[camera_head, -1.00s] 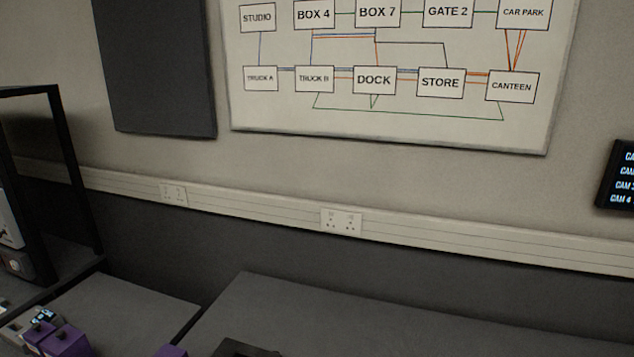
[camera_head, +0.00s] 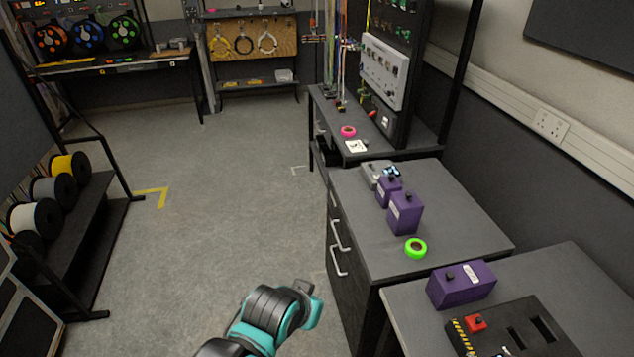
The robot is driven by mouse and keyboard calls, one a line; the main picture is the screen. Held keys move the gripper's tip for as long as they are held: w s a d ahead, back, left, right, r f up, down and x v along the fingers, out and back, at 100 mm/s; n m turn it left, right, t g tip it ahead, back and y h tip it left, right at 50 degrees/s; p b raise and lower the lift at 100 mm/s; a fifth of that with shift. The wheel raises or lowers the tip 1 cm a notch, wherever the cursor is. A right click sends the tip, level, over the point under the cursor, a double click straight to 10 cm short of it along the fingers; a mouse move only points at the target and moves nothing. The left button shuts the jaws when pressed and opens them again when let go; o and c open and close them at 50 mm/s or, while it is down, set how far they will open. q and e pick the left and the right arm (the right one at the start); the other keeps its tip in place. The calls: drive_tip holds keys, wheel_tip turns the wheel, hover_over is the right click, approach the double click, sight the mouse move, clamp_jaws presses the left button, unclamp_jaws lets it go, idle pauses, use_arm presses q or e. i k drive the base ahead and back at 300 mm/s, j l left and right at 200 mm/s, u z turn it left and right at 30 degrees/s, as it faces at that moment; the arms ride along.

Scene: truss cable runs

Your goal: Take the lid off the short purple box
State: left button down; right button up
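Three purple boxes with black knobs on top are in the head view. A small purple box (camera_head: 388,192) stands at the back of the middle grey cabinet top, partly behind a taller purple box (camera_head: 404,215). A long, low purple box (camera_head: 463,287) with a white label sits on the nearer bench at the right. All three look closed. My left arm comes in at the bottom, and its teal and grey end (camera_head: 309,303) is over the floor, left of the cabinet and apart from every box. Its fingers cannot be made out. My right gripper is out of view.
A green tape roll (camera_head: 415,248) lies in front of the taller box. A grey device (camera_head: 378,173) sits beside the small box. A black case with a red knob (camera_head: 475,322) is near the low box. Cable reels (camera_head: 62,178) stand left. The middle floor is clear.

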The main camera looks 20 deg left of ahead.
sight(390, 181)
drive_tip(key=j+u, duration=0.2)
drive_tip(key=i+j+z, duration=0.1)
drive_tip(key=z, duration=0.3)
drive_tip(key=j+z, duration=0.1)
drive_tip(key=z, duration=0.3)
drive_tip(key=i+j+z, duration=0.1)
drive_tip(key=z, duration=0.3)
drive_tip(key=j+z, duration=0.2)
drive_tip(key=z, duration=0.2)
drive_tip(key=j+z, duration=0.15)
drive_tip(key=j, duration=0.4)
drive_tip(key=j+z, duration=0.2)
drive_tip(key=j, duration=0.3)
drive_tip(key=j+z, duration=0.15)
drive_tip(key=j, duration=0.4)
drive_tip(key=k+j+z, duration=0.2)
drive_tip(key=j, duration=0.3)
drive_tip(key=j+z, duration=0.15)
drive_tip(key=j, duration=1)
